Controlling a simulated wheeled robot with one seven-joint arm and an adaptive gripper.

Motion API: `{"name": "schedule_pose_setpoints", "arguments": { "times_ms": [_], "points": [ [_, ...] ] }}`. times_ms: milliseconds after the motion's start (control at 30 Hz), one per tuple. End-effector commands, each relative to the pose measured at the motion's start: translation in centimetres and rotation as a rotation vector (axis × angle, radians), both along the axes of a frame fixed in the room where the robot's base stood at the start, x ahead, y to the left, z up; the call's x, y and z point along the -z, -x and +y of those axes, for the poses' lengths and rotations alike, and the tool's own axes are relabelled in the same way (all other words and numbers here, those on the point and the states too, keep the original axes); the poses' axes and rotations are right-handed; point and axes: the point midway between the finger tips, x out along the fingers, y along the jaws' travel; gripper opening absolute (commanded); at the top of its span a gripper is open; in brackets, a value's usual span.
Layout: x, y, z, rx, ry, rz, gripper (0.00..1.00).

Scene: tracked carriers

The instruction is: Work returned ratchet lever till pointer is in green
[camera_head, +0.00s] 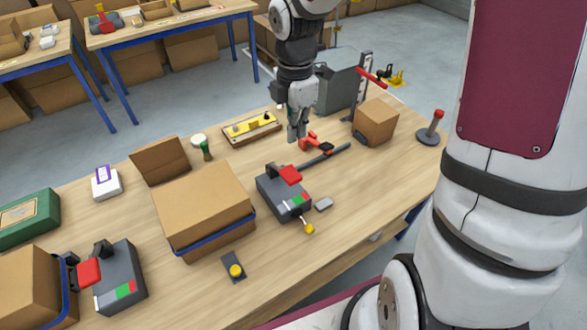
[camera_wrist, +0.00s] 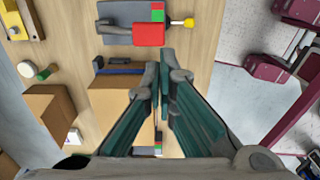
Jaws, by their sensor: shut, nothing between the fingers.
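A dark grey ratchet unit (camera_head: 268,192) with a red block on top stands mid-table. A green, red and white strip (camera_head: 297,201) lies on its front top; any pointer is too small to read. A short lever with a yellow knob (camera_head: 309,229) sticks out from its front side. The unit also shows at the top of the wrist view (camera_wrist: 118,32), with its yellow knob (camera_wrist: 188,22) at right. A similar grey unit (camera_head: 127,271) stands at lower left. My gripper (camera_head: 295,138) is shut and empty, above the table behind the middle unit, apart from its lever.
A carton with a blue strap (camera_head: 204,208) stands left of the middle unit. A red-handled tool (camera_head: 310,139) lies near my gripper. A smaller box (camera_head: 376,121) and a red-knobbed post (camera_head: 436,121) stand at right.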

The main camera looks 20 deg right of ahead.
Motion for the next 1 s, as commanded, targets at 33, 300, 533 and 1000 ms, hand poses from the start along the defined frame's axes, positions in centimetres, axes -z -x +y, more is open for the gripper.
{"name": "schedule_pose_setpoints", "arguments": {
  "times_ms": [33, 300, 533, 1000],
  "points": [
    [0.3, 0.0, 0.0, -0.001, -0.001, 0.002, 0.0],
    [4.2, 0.1, 0.1, -0.002, -0.001, 0.005, 0.0],
    [8.8, 0.1, 0.1, -0.002, -0.001, 0.005, 0.0],
    [13.8, 0.1, 0.0, 0.001, 0.0, 0.0, 0.0]
  ]
}}
